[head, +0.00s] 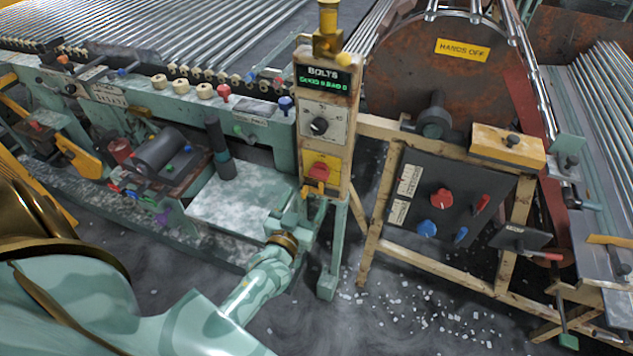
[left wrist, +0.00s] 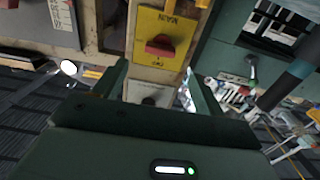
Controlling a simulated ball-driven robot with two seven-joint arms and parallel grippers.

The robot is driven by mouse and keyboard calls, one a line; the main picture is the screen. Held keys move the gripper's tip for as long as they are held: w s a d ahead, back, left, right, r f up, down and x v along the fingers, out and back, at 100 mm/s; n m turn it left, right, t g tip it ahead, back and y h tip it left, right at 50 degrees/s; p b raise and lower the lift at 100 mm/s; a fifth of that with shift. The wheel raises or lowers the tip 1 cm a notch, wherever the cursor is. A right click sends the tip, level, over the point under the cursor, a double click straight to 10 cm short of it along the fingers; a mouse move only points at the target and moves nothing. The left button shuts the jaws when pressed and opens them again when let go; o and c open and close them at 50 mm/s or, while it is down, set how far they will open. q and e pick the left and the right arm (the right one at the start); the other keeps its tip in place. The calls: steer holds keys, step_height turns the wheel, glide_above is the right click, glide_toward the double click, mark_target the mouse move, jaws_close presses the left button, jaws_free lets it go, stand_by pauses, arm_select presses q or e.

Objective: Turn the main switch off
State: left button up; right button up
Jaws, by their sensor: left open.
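The main switch is a red handle (head: 318,172) on a yellow plate (head: 322,162), low on the beige control post. In the left wrist view the red handle (left wrist: 160,46) lies crosswise on its yellow plate (left wrist: 165,22), which bears upside-down lettering. My left gripper (head: 304,203) is just below the switch in the head view. In the left wrist view my left gripper (left wrist: 158,72) has its two fingers apart, with nothing between them. The handle shows beyond the fingertips, and I see no contact. My right gripper is not in view.
Above the switch are a dial (head: 319,126) and a green-lit display (head: 322,82). A dark panel (head: 440,205) with red and blue knobs stands to the right. A dark upright cylinder (head: 218,150) rises from the bench on the left. White fragments litter the floor.

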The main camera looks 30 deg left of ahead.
mark_target(317, 178)
arm_select(q)
steer(key=b+x, duration=0.1)
steer(key=x, duration=0.5)
steer(key=shift+w+f, duration=0.1)
steer(key=shift+w, duration=0.25)
steer(key=shift+w+a, duration=0.15)
steer(key=shift+w, duration=0.3)
steer(key=shift+c, duration=0.3)
steer(key=c, duration=0.9)
